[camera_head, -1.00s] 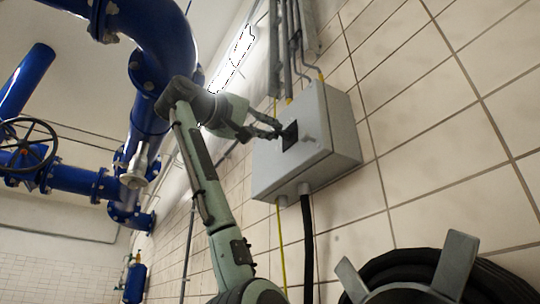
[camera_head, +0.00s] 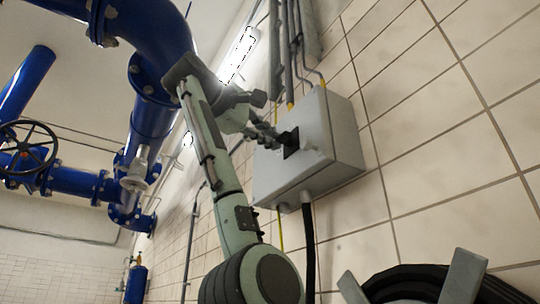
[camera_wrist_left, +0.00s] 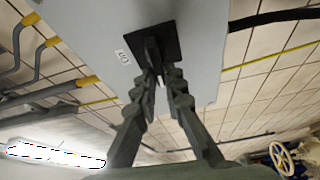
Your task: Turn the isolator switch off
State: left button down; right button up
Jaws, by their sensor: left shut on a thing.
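The isolator switch is a black square plate with a dark handle (camera_head: 291,142) on the front of a grey wall box (camera_head: 272,178). My left gripper (camera_head: 277,139) reaches it from the left, with its fingertips at the handle. In the left wrist view the black switch plate (camera_wrist_left: 165,42) lies right ahead on the grey box face (camera_wrist_left: 205,35). The ridged fingers (camera_wrist_left: 160,70) converge there and are shut on the handle, which they mostly hide. The handle's exact angle cannot be told. My right gripper is not in view.
Grey conduits (camera_head: 290,50) enter the box top, and a black cable (camera_head: 308,235) leaves below. Large blue pipes (camera_head: 145,110) and a handwheel (camera_head: 28,148) stand left. A coiled black hose on a grey holder (camera_head: 465,275) is at lower right. Tiled wall right of the box is clear.

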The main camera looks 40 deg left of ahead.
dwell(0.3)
pick_arm(q)
jog(key=c, duration=1.6)
grip_release()
jog(key=s, duration=1.2)
jog(key=shift+f, duration=0.15)
